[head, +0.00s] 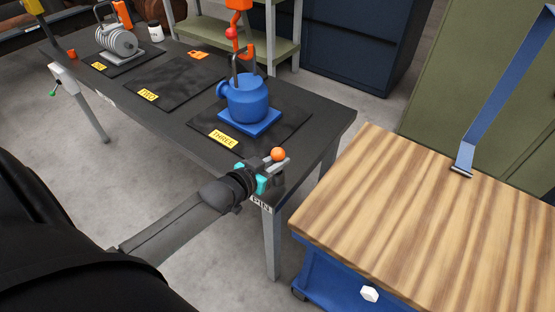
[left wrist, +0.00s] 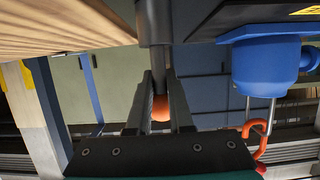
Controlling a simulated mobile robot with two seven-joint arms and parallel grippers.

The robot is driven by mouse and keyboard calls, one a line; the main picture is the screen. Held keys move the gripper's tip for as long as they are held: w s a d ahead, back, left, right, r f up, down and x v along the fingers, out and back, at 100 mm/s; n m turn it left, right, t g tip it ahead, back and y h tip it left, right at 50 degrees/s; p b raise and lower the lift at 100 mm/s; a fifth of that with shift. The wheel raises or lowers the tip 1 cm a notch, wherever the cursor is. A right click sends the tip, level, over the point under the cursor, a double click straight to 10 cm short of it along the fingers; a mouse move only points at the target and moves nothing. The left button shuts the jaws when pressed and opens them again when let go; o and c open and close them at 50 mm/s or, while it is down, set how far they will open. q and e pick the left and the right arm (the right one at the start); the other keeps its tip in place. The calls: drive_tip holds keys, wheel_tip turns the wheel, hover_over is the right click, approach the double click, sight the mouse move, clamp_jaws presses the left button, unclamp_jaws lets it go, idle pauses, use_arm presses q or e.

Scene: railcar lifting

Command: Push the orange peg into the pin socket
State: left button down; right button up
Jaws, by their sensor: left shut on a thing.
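The orange peg shows as a round orange knob (head: 278,154) at the front right corner of the black table. My left gripper (head: 269,172), with teal parts at its base, reaches in from the left and is shut on the peg just below this knob. In the left wrist view, which looks upside down, the knob (left wrist: 160,108) sits between the two fingers, and a dark shaft (left wrist: 155,25) runs from there toward the table. A white PIN label (head: 261,204) is on the table's corner edge. The socket opening is hidden, so I cannot tell how deep the peg sits. My right gripper is not in view.
A blue pump-like body (head: 248,98) stands on the mat marked THREE, under an orange hook (head: 232,33). A wood-topped blue cart (head: 440,220) stands close on the right, across a narrow gap.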

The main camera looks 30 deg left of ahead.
use_arm(q)
drive_tip(key=shift+f+b, duration=1)
drive_tip(key=shift+f, duration=0.6)
drive_tip(key=c, duration=0.7)
unclamp_jaws()
drive_tip(key=shift+d+f, duration=0.1)
drive_tip(key=shift+c, duration=0.2)
drive_tip(key=shift+s+r+p, duration=0.3)
drive_tip(key=shift+s, duration=0.25)
drive_tip(key=p+v, duration=0.3)
drive_tip(key=v, duration=1.1)
drive_tip(key=shift+p, duration=0.35)
